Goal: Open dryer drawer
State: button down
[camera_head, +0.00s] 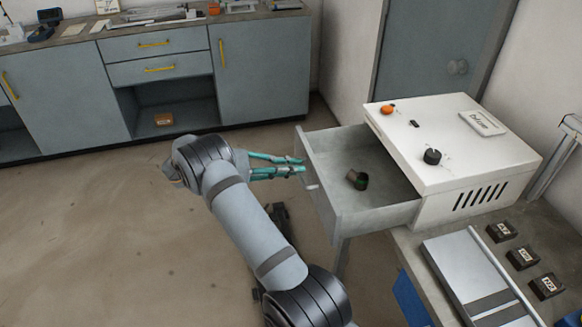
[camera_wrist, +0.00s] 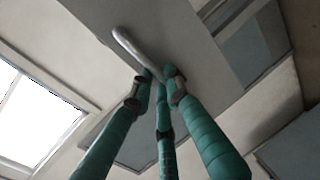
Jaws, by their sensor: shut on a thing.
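The white dryer (camera_head: 455,145) stands at the right in the head view, with a labelled plate, an orange button and a black knob on top. Its grey drawer (camera_head: 385,215) is pulled out to the left. A small dark cylinder (camera_head: 357,180) lies inside the drawer. My gripper (camera_head: 302,165) is at the drawer's front face, its teal fingers shut on the handle. In the wrist view the pale curved drawer handle (camera_wrist: 138,50) runs to my fingertips (camera_wrist: 160,76). The exact grip on the bar is partly hidden by the fingers.
A bench (camera_head: 430,240) right of the drawer carries a metal plate device (camera_head: 480,275) and several small dark labelled blocks (camera_head: 522,257). Grey cabinets (camera_head: 60,105) with yellow handles line the back wall. The floor (camera_head: 90,240) at left is clear.

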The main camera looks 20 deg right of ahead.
jog(key=c, duration=1.8)
grip_release()
jog(key=shift+o, duration=0.6)
jog(key=v, duration=1.2)
jog(key=shift+d, duration=0.15)
jog(key=x, duration=1.2)
